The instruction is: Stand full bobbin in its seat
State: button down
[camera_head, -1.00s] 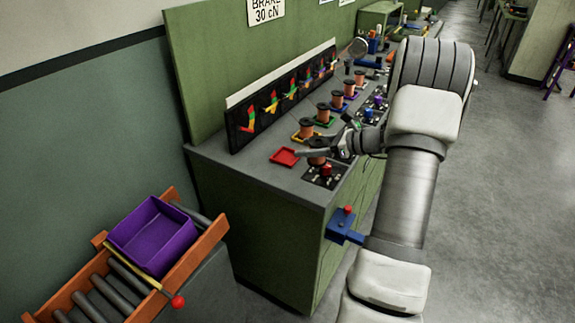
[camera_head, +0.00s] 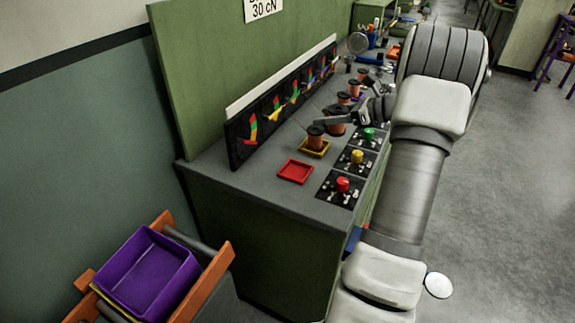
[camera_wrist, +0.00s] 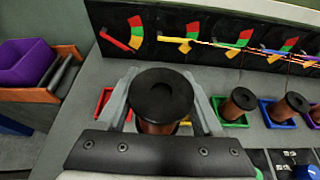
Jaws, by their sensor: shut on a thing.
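My gripper (camera_wrist: 160,104) is shut on a dark-topped, copper-brown bobbin (camera_wrist: 160,92), which stands roughly upright between the fingers. In the head view my gripper (camera_head: 335,119) is above the bench near the yellow tray (camera_head: 316,152). Bobbins crowd together there, and I cannot tell clearly which is the held one. The red square tray (camera_head: 295,171) is empty, nearer the bench's close end; it also shows left of the gripper in the wrist view (camera_wrist: 101,104). The held bobbin's underside is hidden.
Bobbins stand in the green tray (camera_wrist: 233,122), the blue tray (camera_wrist: 275,122) and further trays. Black plates with red (camera_head: 342,184), yellow (camera_head: 357,156) and green (camera_head: 369,134) knobs line the front. A gauge board (camera_head: 268,118) stands behind. A purple bin (camera_head: 148,275) is lower left.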

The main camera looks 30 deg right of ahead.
jog(key=w, duration=0.1)
jog(key=b, duration=0.2)
send_over(287, 170)
notch_tip(287, 170, down, 7)
jog(key=shift+f+b, duration=0.65)
jog(key=shift+f, duration=1.3)
jog(key=shift+f, duration=0.15)
jog(key=shift+c, duration=0.2)
grip_release()
